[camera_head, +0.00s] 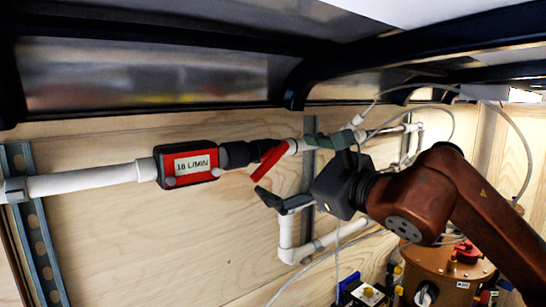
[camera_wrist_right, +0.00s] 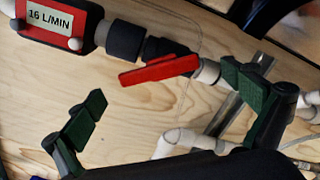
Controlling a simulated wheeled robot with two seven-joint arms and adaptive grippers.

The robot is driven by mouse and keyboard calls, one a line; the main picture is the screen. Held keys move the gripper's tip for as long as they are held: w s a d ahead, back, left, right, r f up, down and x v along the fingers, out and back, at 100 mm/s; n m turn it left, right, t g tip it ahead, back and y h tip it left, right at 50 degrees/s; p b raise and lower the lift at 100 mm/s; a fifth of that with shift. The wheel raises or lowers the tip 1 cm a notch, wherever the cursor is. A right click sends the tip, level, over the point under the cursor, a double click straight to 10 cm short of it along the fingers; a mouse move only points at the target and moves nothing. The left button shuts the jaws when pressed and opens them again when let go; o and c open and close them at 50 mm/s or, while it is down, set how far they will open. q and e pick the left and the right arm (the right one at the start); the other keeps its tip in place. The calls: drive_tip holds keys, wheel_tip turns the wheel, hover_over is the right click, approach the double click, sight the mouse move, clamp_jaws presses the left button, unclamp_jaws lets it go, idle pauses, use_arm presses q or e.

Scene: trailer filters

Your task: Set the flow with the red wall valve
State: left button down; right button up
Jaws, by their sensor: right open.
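The red valve handle (camera_head: 267,164) sits on the white wall pipe, just right of a black fitting. It is tilted to the pipe in the head view. In the right wrist view the red handle (camera_wrist_right: 160,69) lies above and between my fingers. My right gripper (camera_head: 287,167) is open beside the handle, one finger by the pipe and the other lower left. In the right wrist view my right gripper (camera_wrist_right: 165,101) shows green pads spread wide, with nothing between them touching. A red flow meter (camera_wrist_right: 60,22) reads 16 L/MIN. My left gripper is out of view.
White pipe (camera_head: 90,182) runs along the plywood wall (camera_head: 130,240), with a slotted metal rail at left. A dark shelf edge hangs above. Thin hoses loop near my right arm. A copper-coloured vessel (camera_head: 440,272) stands lower right.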

sight(271, 161)
drive_tip(key=x, duration=0.4)
drive_tip(key=shift+a+p, duration=0.2)
drive_tip(key=shift+p, duration=0.2)
drive_tip(key=shift+w+f, duration=0.1)
drive_tip(key=shift+w, duration=0.05)
drive_tip(key=c, duration=1.7)
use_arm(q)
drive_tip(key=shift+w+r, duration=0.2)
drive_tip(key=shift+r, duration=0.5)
use_arm(e)
drive_tip(key=shift+a, duration=0.1)
